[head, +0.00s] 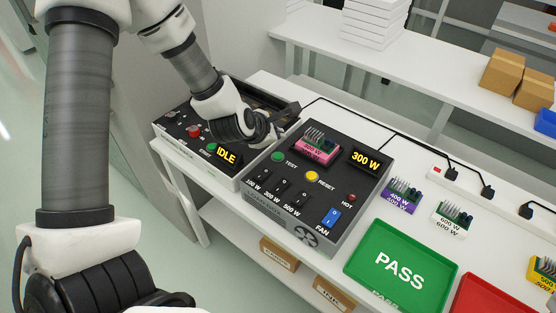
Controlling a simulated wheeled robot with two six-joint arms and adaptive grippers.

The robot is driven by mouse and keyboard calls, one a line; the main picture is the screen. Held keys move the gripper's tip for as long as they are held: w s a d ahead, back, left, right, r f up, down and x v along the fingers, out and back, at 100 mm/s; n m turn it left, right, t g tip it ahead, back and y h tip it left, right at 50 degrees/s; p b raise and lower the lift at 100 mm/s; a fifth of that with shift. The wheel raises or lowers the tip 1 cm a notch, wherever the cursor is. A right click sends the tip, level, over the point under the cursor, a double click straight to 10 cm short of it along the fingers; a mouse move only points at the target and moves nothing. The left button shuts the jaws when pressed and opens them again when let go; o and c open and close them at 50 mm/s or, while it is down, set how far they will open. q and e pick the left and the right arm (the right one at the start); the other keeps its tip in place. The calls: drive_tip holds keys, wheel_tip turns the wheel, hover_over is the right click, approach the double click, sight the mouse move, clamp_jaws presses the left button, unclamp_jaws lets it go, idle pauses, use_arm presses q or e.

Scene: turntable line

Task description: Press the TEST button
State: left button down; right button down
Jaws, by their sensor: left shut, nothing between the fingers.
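The TEST button (278,156) is a round green button on the dark top panel of the test station (262,208), with its label just beside it. It is fully visible. My left gripper (277,137) is shut and empty, just behind the TEST button in the picture and apart from it as far as I can tell. A pink board (318,148) with pins sits on the panel right of the button. The display (365,159) reads 300 W. My right gripper is not in view.
A yellow RESET button (312,176), black switches (277,189) and a blue FAN switch (332,217) share the panel. A second console (185,140) reading IDLE is at left. A green PASS tray (400,262), a red tray (490,298) and loose boards (401,197) lie right.

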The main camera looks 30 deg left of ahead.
sight(277, 157)
use_arm(q)
wheel_tip(277, 157, down, 4)
drive_tip(key=b, duration=0.3)
drive_tip(key=shift+f, duration=0.2)
idle(1.0)
drive_tip(key=shift+f+b, duration=0.4)
drive_tip(key=shift+b, duration=0.25)
drive_tip(key=shift+f+b, duration=0.4)
drive_tip(key=shift+b, duration=0.05)
drive_tip(key=shift+r, duration=0.1)
idle(0.5)
drive_tip(key=shift+r+p, duration=0.55)
drive_tip(key=shift+r, duration=0.2)
